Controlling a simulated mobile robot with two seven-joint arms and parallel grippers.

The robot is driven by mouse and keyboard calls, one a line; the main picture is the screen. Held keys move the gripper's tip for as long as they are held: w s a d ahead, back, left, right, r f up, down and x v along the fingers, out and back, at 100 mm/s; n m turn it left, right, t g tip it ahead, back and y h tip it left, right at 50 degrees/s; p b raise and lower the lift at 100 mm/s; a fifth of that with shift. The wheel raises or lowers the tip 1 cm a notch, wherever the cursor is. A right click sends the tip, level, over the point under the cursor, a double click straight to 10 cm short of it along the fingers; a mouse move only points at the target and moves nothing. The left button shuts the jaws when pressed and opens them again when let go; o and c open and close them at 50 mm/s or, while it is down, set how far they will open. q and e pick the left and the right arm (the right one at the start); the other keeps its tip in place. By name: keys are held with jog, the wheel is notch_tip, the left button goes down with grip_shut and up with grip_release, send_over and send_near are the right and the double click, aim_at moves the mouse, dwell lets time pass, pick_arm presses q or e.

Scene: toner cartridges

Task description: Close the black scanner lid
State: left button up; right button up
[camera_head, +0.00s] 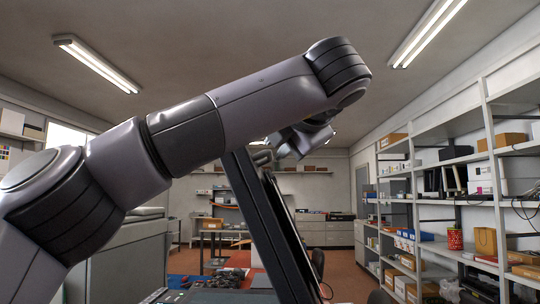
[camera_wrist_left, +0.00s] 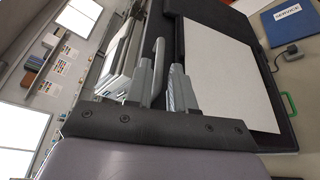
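The black scanner lid (camera_head: 265,230) stands raised and steeply tilted in the middle of the head view, partly behind my left arm. My left arm comes in from the left and crosses in front, its wrist bent down near the lid's upper end. My left gripper (camera_head: 300,140) is partly hidden there. In the left wrist view the two grey fingers of my left gripper (camera_wrist_left: 168,78) are close together with a narrow gap. I cannot tell whether anything is between them. A dark panel with a white face (camera_wrist_left: 232,75) lies just right of the fingers. My right gripper is out of view.
Shelves with boxes (camera_head: 450,200) line the right wall. A workbench (camera_head: 222,230) stands farther back.

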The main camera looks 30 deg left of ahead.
pick_arm(q)
jog(key=p+x, duration=0.1)
jog(key=x, duration=0.5)
jog(key=shift+a, duration=0.1)
grip_shut()
